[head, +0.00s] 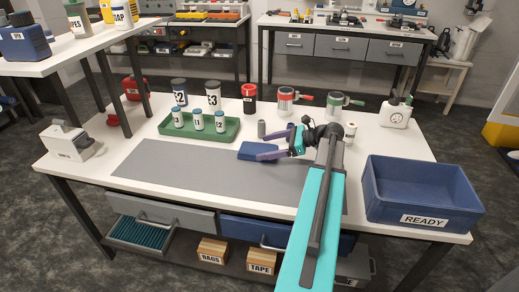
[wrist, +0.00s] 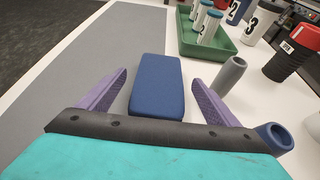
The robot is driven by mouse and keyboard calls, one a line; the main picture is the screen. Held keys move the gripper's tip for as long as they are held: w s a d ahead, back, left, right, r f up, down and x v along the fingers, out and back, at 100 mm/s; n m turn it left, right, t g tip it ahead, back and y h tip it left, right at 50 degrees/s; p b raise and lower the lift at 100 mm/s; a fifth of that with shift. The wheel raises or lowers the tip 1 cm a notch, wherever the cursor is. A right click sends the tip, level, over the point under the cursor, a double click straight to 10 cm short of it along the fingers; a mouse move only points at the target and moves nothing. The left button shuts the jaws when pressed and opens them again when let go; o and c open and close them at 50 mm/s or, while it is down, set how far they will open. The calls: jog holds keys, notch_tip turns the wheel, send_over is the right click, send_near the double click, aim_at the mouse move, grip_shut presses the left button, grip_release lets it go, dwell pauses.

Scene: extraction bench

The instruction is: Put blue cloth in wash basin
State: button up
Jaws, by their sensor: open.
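A blue, flat, rounded block that looks like the folded blue cloth (head: 252,151) lies on the white bench at the back edge of the grey mat. It also shows in the wrist view (wrist: 157,85). My gripper (head: 259,147) is open, with its purple fingers on either side of the cloth. In the wrist view, my gripper (wrist: 155,75) has visible gaps between each finger and the cloth. No thing labelled as a wash basin shows; a blue open bin marked READY (head: 418,215) stands at the bench's right end and looks empty.
A small grey cylinder (wrist: 230,74) and a blue hollow cylinder (wrist: 274,137) stand close to the right finger. A green tray (head: 228,133) with white bottles lies behind the cloth. Canisters and mugs line the back. The grey mat (head: 190,178) is clear.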

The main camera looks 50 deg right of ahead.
jog(key=v, duration=0.7)
jog(key=shift+s+d+r, duration=0.1)
dwell(0.5)
